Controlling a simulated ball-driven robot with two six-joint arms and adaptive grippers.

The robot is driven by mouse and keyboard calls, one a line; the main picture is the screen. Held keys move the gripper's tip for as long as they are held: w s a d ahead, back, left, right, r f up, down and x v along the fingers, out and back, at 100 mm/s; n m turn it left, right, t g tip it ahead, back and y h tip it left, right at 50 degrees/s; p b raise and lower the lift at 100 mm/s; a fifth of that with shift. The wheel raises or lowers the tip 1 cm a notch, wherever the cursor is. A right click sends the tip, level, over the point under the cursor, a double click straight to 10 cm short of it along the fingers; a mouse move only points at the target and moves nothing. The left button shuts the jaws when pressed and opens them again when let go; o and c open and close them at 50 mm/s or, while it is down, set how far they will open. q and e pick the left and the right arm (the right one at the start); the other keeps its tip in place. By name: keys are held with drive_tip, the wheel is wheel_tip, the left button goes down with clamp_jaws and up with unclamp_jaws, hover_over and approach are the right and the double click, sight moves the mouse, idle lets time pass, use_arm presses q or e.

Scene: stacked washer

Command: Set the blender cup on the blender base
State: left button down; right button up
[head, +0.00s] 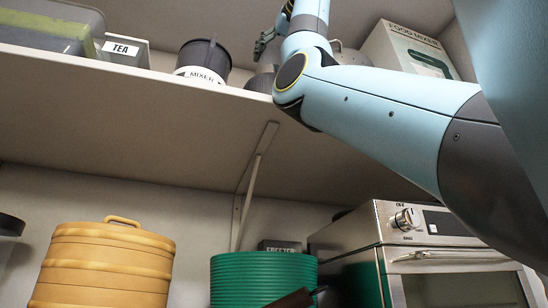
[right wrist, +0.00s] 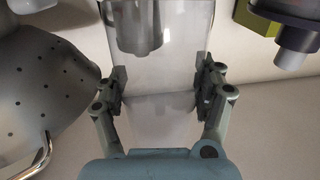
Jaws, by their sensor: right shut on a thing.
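In the right wrist view a clear, see-through vessel, which looks like the blender cup (right wrist: 160,108), stands between the fingers of my right gripper (right wrist: 161,93). Both pads press on its sides. In the head view my right gripper (head: 263,44) is above the upper shelf, partly hidden by my wrist, and I cannot make out the cup there. A grey rounded object (head: 262,82) sits on the shelf below it; I cannot tell whether it is the blender base. A grey metal cylinder (right wrist: 136,28) shows at or through the cup's far end. My left gripper is out of view.
A dark pot with a MIXER label (head: 204,60), a TEA box (head: 123,48) and a FOOD MIXER box (head: 408,50) stand on the upper shelf (head: 150,84). A colander (right wrist: 42,85) is close left of the gripper.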

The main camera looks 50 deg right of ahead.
drive_tip(key=shift+f+b, duration=1)
drive_tip(key=shift+f, duration=0.05)
drive_tip(key=shift+w+a+f, duration=0.1)
drive_tip(key=shift+a+f, duration=0.05)
drive_tip(key=shift+f, duration=0.05)
drive_tip(key=o, duration=1.4)
drive_tip(key=shift+d, duration=0.2)
drive_tip(key=shift+b+v, duration=0.45)
drive_tip(key=shift+v, duration=0.45)
drive_tip(key=shift+b+v, duration=0.55)
drive_tip(key=shift+v, duration=1.7)
approach(279, 52)
drive_tip(key=shift+b+x, duration=0.45)
drive_tip(key=shift+x, duration=0.7)
